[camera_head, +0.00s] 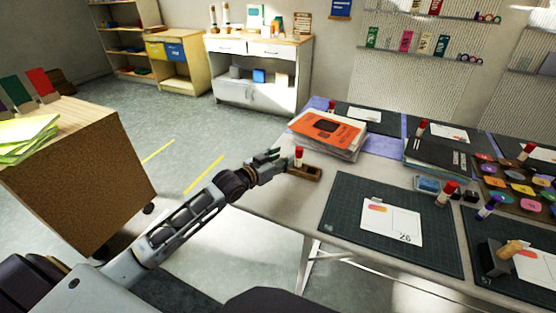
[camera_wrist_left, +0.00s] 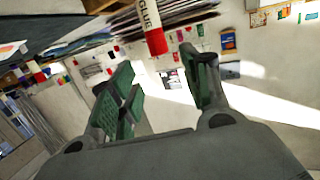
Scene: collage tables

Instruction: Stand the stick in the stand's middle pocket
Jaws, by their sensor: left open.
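The glue stick (camera_head: 298,157), white with a red cap, stands upright in the small wooden stand (camera_head: 311,174) at the table's left edge. I cannot tell for sure which pocket it is in. In the left wrist view the picture is turned over, and the stick (camera_wrist_left: 150,27) shows its GLUE label with the red cap pointing down the picture. My left gripper (camera_head: 275,157) is open just left of the stick, its green-padded fingers (camera_wrist_left: 165,92) apart with nothing between them. The stick's lower end is hidden. My right gripper is not in view.
A stack of folders with an orange cover (camera_head: 328,128) lies just behind the stand. A dark cutting mat (camera_head: 345,240) with a white card lies to the right. Other red-capped sticks (camera_head: 446,192) stand on the table.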

